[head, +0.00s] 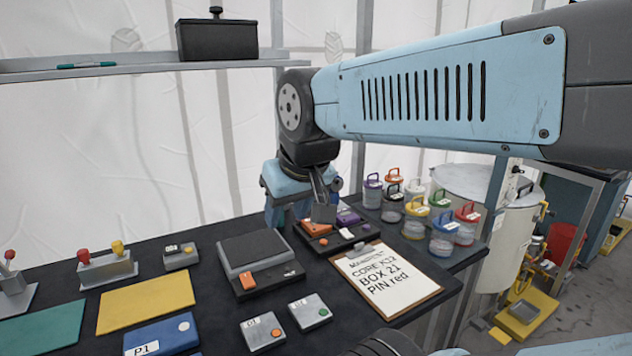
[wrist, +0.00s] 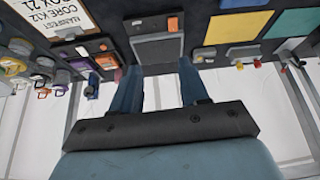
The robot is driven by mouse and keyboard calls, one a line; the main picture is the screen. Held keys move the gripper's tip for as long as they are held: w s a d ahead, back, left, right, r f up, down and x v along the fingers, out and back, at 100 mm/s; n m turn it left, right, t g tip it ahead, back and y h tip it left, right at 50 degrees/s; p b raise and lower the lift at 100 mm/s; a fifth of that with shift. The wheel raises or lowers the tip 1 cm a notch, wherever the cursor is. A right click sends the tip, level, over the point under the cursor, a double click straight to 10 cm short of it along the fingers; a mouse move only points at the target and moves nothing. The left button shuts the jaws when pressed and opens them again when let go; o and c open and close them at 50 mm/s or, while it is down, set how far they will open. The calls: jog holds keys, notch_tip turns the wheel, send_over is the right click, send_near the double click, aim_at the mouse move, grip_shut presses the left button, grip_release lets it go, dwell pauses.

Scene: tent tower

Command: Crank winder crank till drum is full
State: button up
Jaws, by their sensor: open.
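My gripper (head: 278,218) is above the back of the dark table, reaching down. In the wrist view my gripper (wrist: 157,72) shows two blue fingers spread wide with nothing between them. A grey box-like unit with a dark top (head: 261,260) lies in front of it; in the wrist view this unit (wrist: 157,48) is beyond the fingertips. A small blue knob-like part (head: 336,184) shows behind my wrist, and a blue part also shows in the wrist view (wrist: 93,86), apart from the fingers. I cannot tell whether it is the winder crank. No drum can be clearly made out.
A black unit with orange and purple blocks (head: 347,218) stands close to my gripper. A clipboard (head: 385,278), lidded jars (head: 443,235), small button boxes (head: 310,313), a yellow mat (head: 146,302) and a lever box (head: 107,268) share the table. A shelf (head: 140,67) hangs above.

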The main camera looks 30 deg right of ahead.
jog(key=w+a+f+m+g+y, duration=0.2)
jog(key=w+f+m+g+y, duration=0.1)
jog(key=w+f+m+y, duration=0.4)
jog(key=w+d+m+t+y, duration=0.3)
jog(key=w+d+m+t, duration=0.3)
jog(key=w, duration=0.6)
jog(key=m+t+h, duration=0.9)
jog(key=m+h, duration=0.2)
jog(key=m, duration=0.4)
send_near(337, 182)
jog(key=w, duration=0.7)
jog(key=w+d, duration=0.1)
jog(key=w, duration=0.3)
jog(key=shift+w+f, duration=0.15)
jog(key=shift+w, duration=0.1)
jog(key=shift+c, duration=0.3)
